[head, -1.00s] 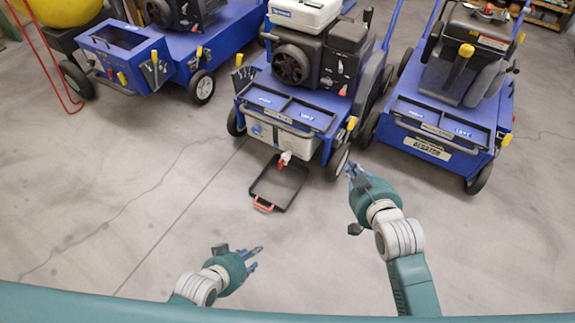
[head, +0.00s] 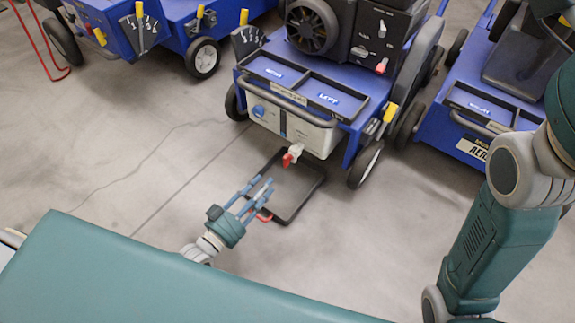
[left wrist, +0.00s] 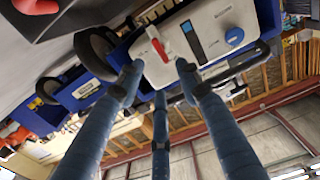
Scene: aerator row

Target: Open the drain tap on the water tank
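The white water tank (head: 313,137) sits in the front of the middle blue machine, with a blue cap on its left. The drain tap (head: 293,153), a white body with a red handle, sticks out low on the tank's front. My left gripper (head: 263,184) is open and empty, in front of and below the tap, apart from it. In the left wrist view, the tap (left wrist: 159,46) on the tank (left wrist: 208,28) shows beyond and between the spread blue fingers (left wrist: 158,82). My right arm is raised at the right; its gripper is out of the picture.
A black tray (head: 302,192) with a red handle (head: 263,216) lies on the floor below the tap, close to my left gripper. Blue machines stand left (head: 170,40) and right (head: 455,132).

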